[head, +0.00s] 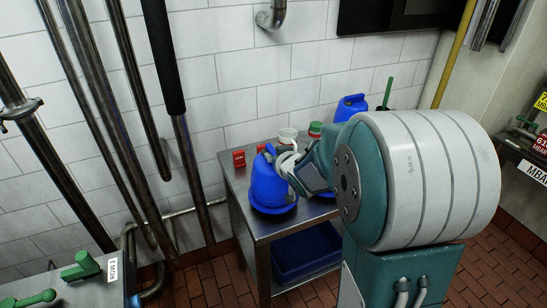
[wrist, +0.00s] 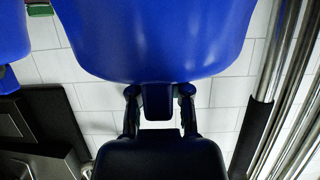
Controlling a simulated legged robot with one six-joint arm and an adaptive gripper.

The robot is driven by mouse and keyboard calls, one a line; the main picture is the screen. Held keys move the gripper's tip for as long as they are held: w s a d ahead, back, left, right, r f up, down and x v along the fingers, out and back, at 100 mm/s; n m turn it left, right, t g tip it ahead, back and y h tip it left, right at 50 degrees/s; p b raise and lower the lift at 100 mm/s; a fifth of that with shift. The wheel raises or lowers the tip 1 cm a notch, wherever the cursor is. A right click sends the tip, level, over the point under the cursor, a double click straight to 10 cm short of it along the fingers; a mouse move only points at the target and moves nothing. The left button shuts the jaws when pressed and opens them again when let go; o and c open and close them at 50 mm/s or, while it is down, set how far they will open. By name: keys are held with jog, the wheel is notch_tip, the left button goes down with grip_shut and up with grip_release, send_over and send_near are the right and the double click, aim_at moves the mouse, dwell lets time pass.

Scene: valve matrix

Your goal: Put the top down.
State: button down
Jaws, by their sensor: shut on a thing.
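A blue top (head: 268,185), cone-shaped with a wide flared rim, is upright over the front left part of the metal table (head: 246,222). My gripper (head: 291,166) is at its right side, partly hidden behind my arm. In the wrist view the blue top (wrist: 165,40) fills the upper middle. There my gripper (wrist: 159,92) has its two fingers shut on either side of a dark blue tab at the edge of the top. I cannot tell whether the rim touches the table.
Red boxes (head: 239,158), a white cup (head: 287,136), a green-lidded jar (head: 315,129) and a blue jug (head: 350,107) stand farther back on the table. A blue bin (head: 305,252) sits below. Vertical pipes (head: 150,130) run along the tiled wall at left.

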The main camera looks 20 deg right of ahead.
jog(key=shift+f, duration=0.3)
jog(key=shift+a+f, duration=0.1)
jog(key=shift+a, duration=0.3)
jog(key=c, duration=0.6)
grip_release()
jog(key=shift+o, duration=0.2)
jog(key=shift+d, duration=0.2)
